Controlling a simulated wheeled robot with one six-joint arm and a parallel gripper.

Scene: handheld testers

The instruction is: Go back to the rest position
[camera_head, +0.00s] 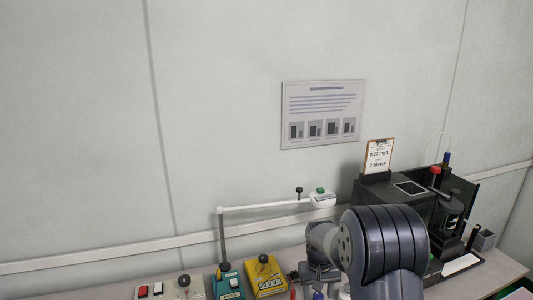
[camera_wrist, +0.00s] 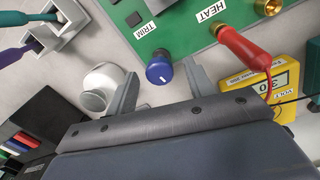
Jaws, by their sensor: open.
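My gripper (camera_wrist: 159,66) is open in the wrist view, its two grey fingers spread apart. A blue knob (camera_wrist: 159,70) with a white mark shows between the fingertips, near the lower edge of a green panel (camera_wrist: 190,25). No held object shows between the fingers. I cannot tell whether the fingers touch the knob. In the head view my dark arm (camera_head: 385,245) reaches over the bench at the lower right, and the gripper itself is hidden there.
A red plug (camera_wrist: 243,47) with a lead sits by the HEAT label. A yellow meter (camera_wrist: 288,85) and a white rounded object (camera_wrist: 98,85) flank the fingers. In the head view, a black apparatus (camera_head: 400,195) stands right of my arm, and a white lamp arm (camera_head: 265,206) stands left.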

